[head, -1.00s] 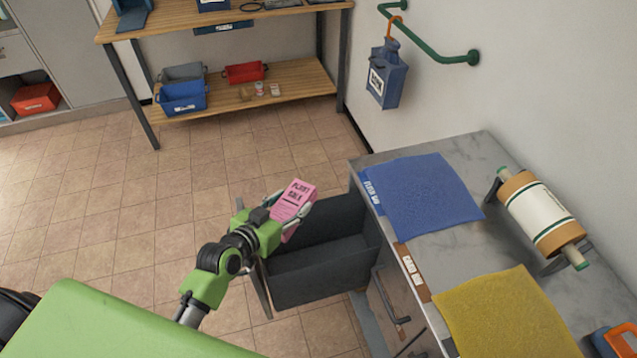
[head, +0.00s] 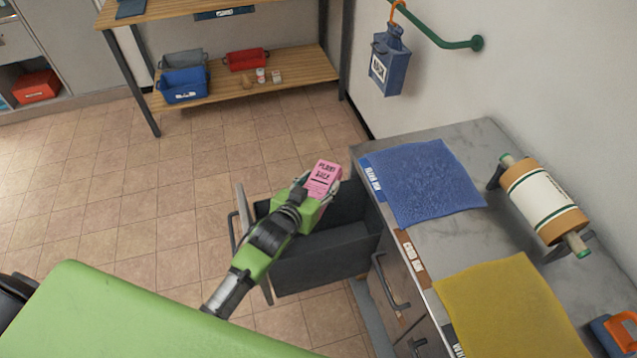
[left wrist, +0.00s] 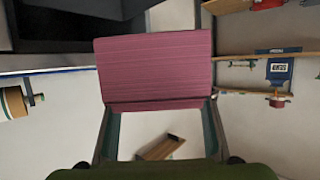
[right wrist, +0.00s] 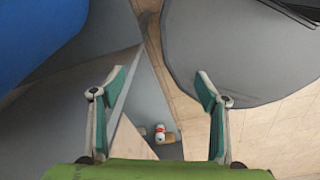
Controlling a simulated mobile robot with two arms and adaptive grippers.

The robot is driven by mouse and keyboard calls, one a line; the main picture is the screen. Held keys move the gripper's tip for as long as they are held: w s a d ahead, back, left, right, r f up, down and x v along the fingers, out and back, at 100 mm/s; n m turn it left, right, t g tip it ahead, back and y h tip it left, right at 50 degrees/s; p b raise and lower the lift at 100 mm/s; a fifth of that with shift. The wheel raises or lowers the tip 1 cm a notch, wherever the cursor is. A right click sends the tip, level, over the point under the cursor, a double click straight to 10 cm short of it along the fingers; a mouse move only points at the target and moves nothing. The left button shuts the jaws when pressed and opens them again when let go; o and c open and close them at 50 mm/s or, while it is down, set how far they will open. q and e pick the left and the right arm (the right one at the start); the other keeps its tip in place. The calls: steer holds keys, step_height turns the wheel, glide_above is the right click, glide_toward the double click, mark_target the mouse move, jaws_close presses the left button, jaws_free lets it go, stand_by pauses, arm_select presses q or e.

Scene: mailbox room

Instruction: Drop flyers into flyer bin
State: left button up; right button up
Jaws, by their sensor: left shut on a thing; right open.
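A pink flyer stack (head: 323,177) with dark print is held in my left gripper (head: 318,190), above the open dark grey drawer (head: 325,262) of the counter. The drawer sits under the edge with the label that seems to read "FLYER BIN" (head: 371,177). In the left wrist view the pink stack (left wrist: 155,68) is between the fingers of my left gripper (left wrist: 158,108). The drawer's inside is partly hidden by my left arm. My right gripper (right wrist: 160,85) is open and empty in the right wrist view; it is not in the head view.
A blue mat (head: 425,183) and a yellow mat (head: 505,310) lie on the grey counter (head: 480,150), with a roller (head: 540,200) at right. A blue box (head: 390,62) hangs from a green rail. A wooden shelf (head: 300,85) with bins stands behind. The tiled floor at left is clear.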

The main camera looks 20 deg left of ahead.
arm_select(q)
step_height(320, 180, down, 2)
steer(key=shift+f+b, duration=0.1)
steer(key=shift+b, duration=0.7)
steer(key=shift+f, duration=0.15)
arm_select(e)
steer(key=f, duration=0.1)
steer(key=a+f, duration=0.1)
steer(key=f, duration=0.1)
arm_select(q)
steer(key=o, duration=1.5)
steer(key=shift+s+f, duration=0.1)
steer(key=v, duration=1.2)
arm_select(e)
steer(key=shift+d, duration=0.25)
